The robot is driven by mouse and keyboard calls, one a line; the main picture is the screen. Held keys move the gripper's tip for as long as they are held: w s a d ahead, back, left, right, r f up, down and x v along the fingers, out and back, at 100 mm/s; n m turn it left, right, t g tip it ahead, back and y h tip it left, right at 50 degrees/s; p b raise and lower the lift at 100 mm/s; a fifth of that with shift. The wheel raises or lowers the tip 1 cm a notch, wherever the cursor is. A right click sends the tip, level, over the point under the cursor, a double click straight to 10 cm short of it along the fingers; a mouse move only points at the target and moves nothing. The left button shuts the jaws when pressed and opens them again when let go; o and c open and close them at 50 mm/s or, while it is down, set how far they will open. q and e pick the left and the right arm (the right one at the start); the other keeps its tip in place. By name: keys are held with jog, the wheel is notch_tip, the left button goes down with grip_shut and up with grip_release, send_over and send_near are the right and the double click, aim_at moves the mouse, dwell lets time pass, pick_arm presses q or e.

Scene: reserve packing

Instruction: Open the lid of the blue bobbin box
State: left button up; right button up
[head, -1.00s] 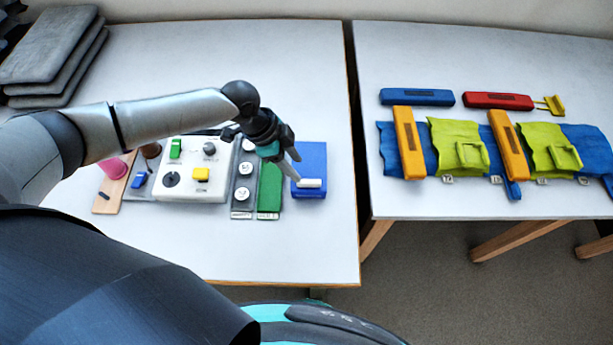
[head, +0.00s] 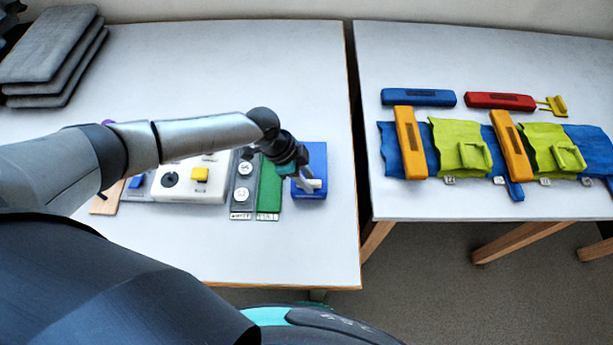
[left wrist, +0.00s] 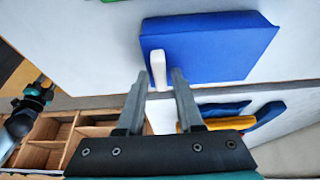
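The blue bobbin box (head: 315,155) stands on the left table near its right edge, with its lid down. A white handle (head: 313,184) sits at its near edge. In the left wrist view the blue box (left wrist: 215,48) fills the upper middle, and the white handle (left wrist: 157,68) sticks out toward my fingers. My left gripper (head: 305,187) is at the handle, partly covering the box. In the left wrist view my left gripper (left wrist: 158,74) is open, with the handle's end between its fingertips. Contact cannot be told. A dark and teal part of my right arm shows there; its fingers are unclear.
A green box (head: 269,190) and a grey strip with white round pieces (head: 241,190) stand left of the blue box. A white control box (head: 190,190) is partly under my arm. A compartmented wooden crate (left wrist: 45,145) shows in the left wrist view. The table's front is clear.

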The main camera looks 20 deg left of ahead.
pick_arm(q)
grip_shut()
dwell(1.1)
